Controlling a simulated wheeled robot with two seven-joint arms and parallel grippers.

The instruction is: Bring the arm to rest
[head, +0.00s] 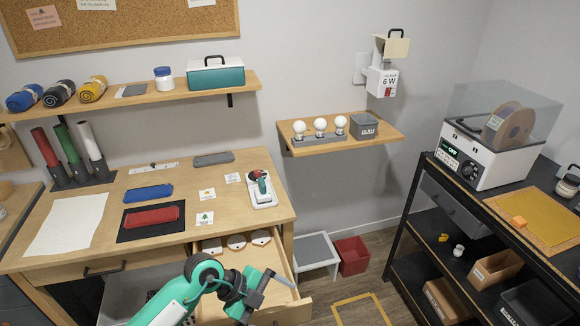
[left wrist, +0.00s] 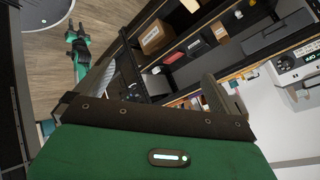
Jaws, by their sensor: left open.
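My left arm, teal with dark joints, comes in at the bottom of the head view. Its gripper (head: 268,290) is open over the front of the open drawer (head: 265,292), with nothing seen between the fingers. Its height above the drawer cannot be told. In the left wrist view the dark fingers stand apart, and a dark green padded surface with a lit oval fills the bottom. A thin teal and black arm part (left wrist: 80,52) shows over the floor there, perhaps my right arm; its jaws are too small to read. My right gripper is not in the head view.
The desk (head: 75,265) holds a red block, a blue block, cards and a white stand. A small shelf (head: 340,147) with bulbs, a grey stool (head: 316,250), a red bin (head: 352,256) and a black rack (head: 420,215) are at right.

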